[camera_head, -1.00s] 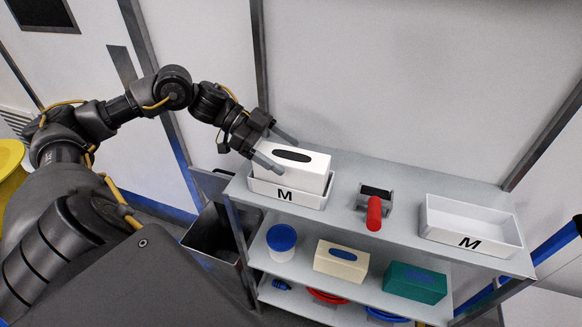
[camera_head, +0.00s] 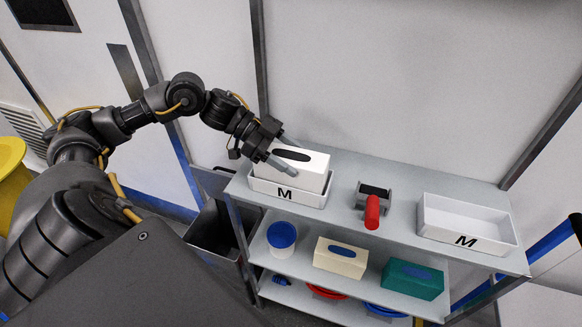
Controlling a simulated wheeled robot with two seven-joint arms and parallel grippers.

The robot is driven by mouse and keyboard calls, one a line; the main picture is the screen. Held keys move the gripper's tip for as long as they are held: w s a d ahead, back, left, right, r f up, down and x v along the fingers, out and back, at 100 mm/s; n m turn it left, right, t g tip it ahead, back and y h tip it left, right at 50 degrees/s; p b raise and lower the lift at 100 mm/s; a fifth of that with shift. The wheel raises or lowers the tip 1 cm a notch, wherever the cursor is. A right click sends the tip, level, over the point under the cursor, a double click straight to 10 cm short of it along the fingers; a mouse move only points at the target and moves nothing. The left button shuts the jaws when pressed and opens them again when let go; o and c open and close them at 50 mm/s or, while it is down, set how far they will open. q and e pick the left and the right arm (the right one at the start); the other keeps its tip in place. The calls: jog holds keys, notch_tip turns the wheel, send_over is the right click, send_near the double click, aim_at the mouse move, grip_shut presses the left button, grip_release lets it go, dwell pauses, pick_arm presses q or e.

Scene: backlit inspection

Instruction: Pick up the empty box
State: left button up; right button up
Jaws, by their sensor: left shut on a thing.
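A white tissue box (camera_head: 317,173) with a dark oval slot on top sits in a white tray (camera_head: 312,199) marked M, at the left end of the top shelf. My left gripper (camera_head: 291,158) comes in from the left and is shut on the white box near its left end. One finger shows against the front and top of the box. The other finger is mostly hidden behind it. The box still rests in the tray, and whether it is empty inside cannot be seen. My right gripper is not in view.
On the top shelf (camera_head: 400,180) stand a red-handled device (camera_head: 372,207) and an empty white M tray (camera_head: 468,222). A dark bin (camera_head: 213,236) is at left.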

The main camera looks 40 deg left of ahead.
pick_arm(q)
notch_tip(320, 180, up, 10)
jog(key=shift+b, duration=0.6)
jog(key=shift+a, duration=0.1)
